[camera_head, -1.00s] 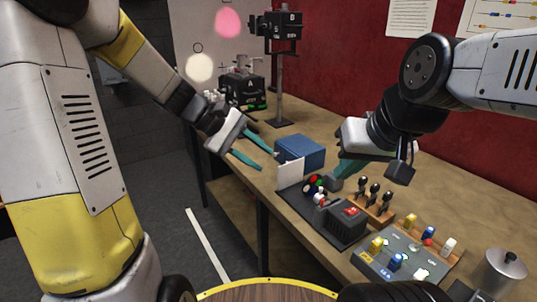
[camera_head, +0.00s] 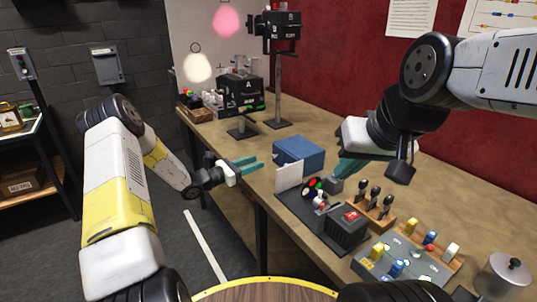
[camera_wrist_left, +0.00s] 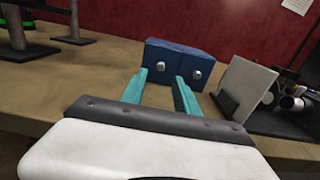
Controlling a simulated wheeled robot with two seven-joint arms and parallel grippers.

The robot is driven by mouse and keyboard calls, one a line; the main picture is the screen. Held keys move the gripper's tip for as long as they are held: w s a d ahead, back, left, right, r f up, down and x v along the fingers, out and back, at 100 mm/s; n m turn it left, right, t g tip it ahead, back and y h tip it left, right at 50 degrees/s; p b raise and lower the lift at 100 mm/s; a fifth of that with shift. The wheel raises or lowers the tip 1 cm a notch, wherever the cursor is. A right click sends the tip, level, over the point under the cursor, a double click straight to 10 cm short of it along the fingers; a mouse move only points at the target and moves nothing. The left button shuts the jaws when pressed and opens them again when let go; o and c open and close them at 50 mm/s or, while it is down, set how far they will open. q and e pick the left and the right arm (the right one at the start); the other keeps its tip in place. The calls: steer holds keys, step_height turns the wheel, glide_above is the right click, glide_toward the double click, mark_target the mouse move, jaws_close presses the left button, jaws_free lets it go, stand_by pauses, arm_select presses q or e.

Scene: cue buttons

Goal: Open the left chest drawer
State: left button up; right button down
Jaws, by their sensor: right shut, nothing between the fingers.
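The blue chest (camera_head: 302,154) stands on the table. In the left wrist view its front (camera_wrist_left: 178,57) shows two drawer fronts side by side, with a left round silver knob (camera_wrist_left: 160,66) and a right one (camera_wrist_left: 197,74). Both drawers look closed. My left gripper (camera_head: 255,164) is open and empty at the table's edge, pointing at the chest. In the left wrist view its fingertips (camera_wrist_left: 161,76) frame the left knob, but in the head view they are a little short of the chest. My right gripper (camera_head: 338,175) is shut and empty, right of the chest.
A white card (camera_head: 289,176) stands right by the chest's front. A dark tray with coloured buttons (camera_head: 312,187) and a box with a red display (camera_head: 348,225) lie nearer. A black stand (camera_head: 277,80) and machine A (camera_head: 240,92) are behind. Table left of the chest is clear.

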mark_target(277, 156)
arm_select(q)
steer(key=x, duration=0.6)
steer(key=shift+w+d, duration=0.2)
steer(key=shift+d, duration=0.15)
jaws_close()
stand_by(1.1)
